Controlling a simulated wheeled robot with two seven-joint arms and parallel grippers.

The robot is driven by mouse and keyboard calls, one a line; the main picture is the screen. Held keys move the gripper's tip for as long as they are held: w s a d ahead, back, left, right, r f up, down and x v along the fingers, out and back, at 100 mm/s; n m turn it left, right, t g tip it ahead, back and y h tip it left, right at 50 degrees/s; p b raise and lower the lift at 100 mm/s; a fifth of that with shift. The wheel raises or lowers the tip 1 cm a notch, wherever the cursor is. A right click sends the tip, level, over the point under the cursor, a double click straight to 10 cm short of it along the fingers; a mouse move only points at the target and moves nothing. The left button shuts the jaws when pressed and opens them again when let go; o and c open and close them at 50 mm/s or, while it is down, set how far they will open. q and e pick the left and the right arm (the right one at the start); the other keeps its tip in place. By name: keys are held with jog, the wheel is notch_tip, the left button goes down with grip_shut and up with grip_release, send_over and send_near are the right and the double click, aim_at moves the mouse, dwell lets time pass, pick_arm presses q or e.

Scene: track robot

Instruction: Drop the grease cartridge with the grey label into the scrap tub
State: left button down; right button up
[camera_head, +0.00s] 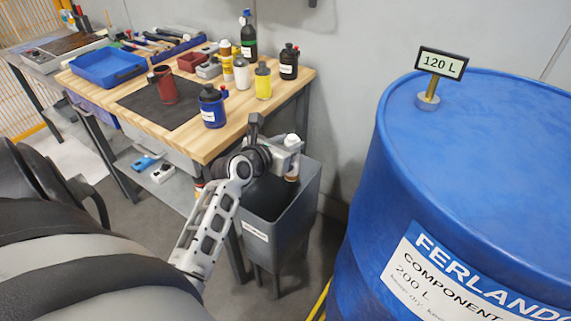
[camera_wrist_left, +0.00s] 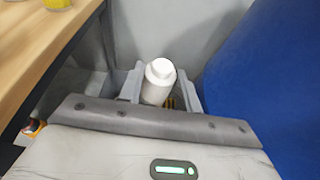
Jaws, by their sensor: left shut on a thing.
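My left gripper (camera_head: 288,160) is shut on a white cartridge (camera_head: 292,140) with a white cap. The left wrist view shows the cartridge (camera_wrist_left: 159,84) upright between the two grey fingers of the gripper (camera_wrist_left: 160,95). Its label cannot be made out; a brownish lower end shows below the fingers in the head view. The scrap tub (camera_head: 273,238) is a deep grey bin with a small white label, standing beside the workbench. The gripper and cartridge are over the tub's opening, toward its back. My right gripper is not in view.
A large blue drum (camera_head: 465,180) stands to the right of the tub. The wall is close behind.

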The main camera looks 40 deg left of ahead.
pick_arm(q)
jog(key=w+a+f+n+g+y+b, duration=0.1)
jog(key=w+a+f+n+y+b, duration=0.2)
jog(key=a+f+b, duration=0.5)
notch_tip(320, 180, down, 4)
jog(key=shift+w+a+r+y+b, duration=0.15)
jog(key=shift+w+a+y+b, duration=0.25)
jog(key=shift+w+y, duration=0.2)
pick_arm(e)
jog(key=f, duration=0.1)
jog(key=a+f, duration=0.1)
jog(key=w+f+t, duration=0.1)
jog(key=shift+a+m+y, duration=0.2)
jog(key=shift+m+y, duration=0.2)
pick_arm(q)
jog(key=shift+r, duration=0.1)
